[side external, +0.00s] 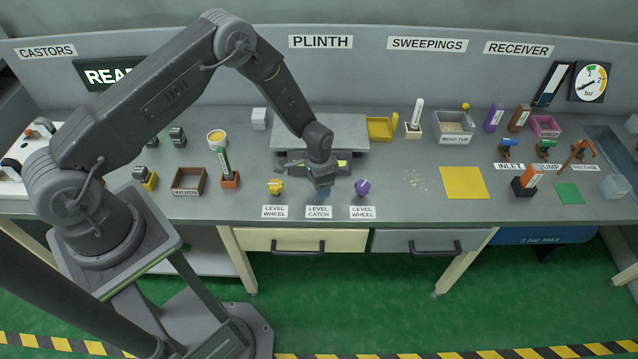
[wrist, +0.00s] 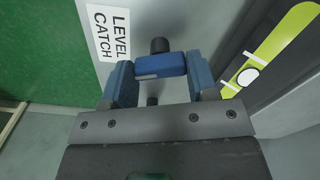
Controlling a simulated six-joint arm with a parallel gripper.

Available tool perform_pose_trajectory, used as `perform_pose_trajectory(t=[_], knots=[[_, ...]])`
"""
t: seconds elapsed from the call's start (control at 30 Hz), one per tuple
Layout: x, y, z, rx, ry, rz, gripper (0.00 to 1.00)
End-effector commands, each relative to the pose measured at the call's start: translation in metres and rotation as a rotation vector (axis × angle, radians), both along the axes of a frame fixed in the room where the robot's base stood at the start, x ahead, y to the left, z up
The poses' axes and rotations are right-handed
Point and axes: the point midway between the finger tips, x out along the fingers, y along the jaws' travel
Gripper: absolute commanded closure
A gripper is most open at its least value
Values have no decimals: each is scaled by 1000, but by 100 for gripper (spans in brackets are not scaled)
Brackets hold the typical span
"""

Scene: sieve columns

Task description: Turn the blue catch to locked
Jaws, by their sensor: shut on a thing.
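The blue catch (wrist: 160,66) sits between the two blue fingertips of my gripper (wrist: 156,84) in the wrist view, with a dark round knob at its far end. My gripper is shut on it. In the side view my gripper (side external: 322,186) reaches down to the bench at the front of the plinth, just behind the LEVEL CATCH label (side external: 319,212). The catch is mostly hidden there by my gripper. The label also shows in the wrist view (wrist: 112,32). I cannot read a locked mark in either view.
A yellow level wheel (side external: 275,187) stands left of the catch and a purple level wheel (side external: 362,187) right of it, both close to my gripper. The grey plinth plate (side external: 345,128) lies behind. A yellow-green level strip (wrist: 270,52) shows in the wrist view. Loose grains (side external: 424,180) lie to the right.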

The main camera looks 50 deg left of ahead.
Motion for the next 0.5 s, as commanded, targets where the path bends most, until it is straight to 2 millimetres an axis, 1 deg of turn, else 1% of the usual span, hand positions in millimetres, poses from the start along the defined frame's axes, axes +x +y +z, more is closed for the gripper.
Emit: perform_pose_trajectory(t=[0.2,0.5], knots=[[0,0,0,0,0,-169,71],[0,0,0,0,0,-315,71]])
